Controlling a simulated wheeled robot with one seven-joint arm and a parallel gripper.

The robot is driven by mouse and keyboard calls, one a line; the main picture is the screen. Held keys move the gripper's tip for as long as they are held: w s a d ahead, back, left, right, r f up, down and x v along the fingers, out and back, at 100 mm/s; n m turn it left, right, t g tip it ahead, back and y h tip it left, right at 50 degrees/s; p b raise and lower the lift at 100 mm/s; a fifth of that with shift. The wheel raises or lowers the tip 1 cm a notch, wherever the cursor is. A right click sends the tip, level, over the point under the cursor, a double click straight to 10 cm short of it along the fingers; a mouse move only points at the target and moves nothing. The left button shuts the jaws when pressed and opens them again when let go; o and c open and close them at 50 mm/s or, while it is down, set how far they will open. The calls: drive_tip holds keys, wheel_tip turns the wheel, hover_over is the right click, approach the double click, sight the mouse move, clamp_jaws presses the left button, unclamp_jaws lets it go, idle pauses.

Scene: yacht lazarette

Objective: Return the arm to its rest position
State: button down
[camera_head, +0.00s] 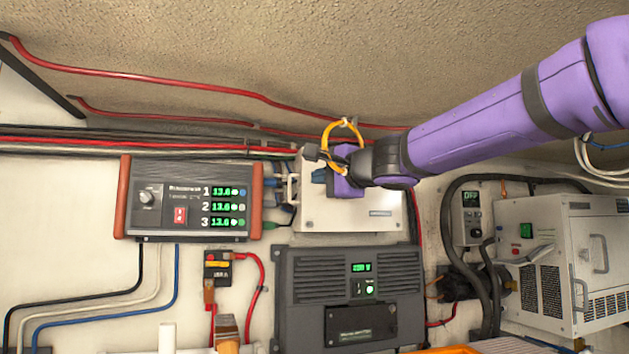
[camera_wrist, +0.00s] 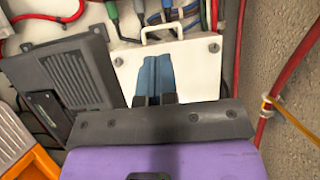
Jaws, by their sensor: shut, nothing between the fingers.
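My purple arm (camera_head: 480,115) reaches in from the upper right of the head view. My gripper (camera_head: 318,175) is in front of the white box (camera_head: 345,218) on the wall. In the wrist view the two blue fingers of my gripper (camera_wrist: 153,75) lie together with nothing between them. They point towards the handle (camera_wrist: 162,30) of the white box, which also shows there (camera_wrist: 203,72). I cannot tell whether the fingertips touch the box's face. My gripper and forearm hide part of the box's top in the head view.
A display unit (camera_head: 188,225) with three green readings is at left. A dark grey vented unit (camera_head: 325,265) sits below. A white vented cabinet (camera_head: 560,265) stands at right. Red cables (camera_head: 200,87) run along the upper wall, and an orange loop (camera_head: 327,133) hangs close above my gripper.

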drive_tip(key=shift+s+d, duration=0.15)
drive_tip(key=shift+s, duration=0.1)
drive_tip(key=s+d+f+n+g+h, duration=0.4)
drive_tip(key=s+d+f+n+h, duration=0.1)
drive_tip(key=s+d+f, duration=0.8)
drive_tip(key=s+d+f+n+g+h, duration=0.4)
drive_tip(key=s+d+f, duration=1)
drive_tip(key=s+f, duration=0.5)
drive_tip(key=s+n+h, duration=0.1)
drive_tip(key=h, duration=0.1)
drive_tip(key=shift+d+f+g+h, duration=0.15)
drive_tip(key=shift+f+g+h, duration=0.15)
drive_tip(key=c, duration=1.8)
unclamp_jaws()
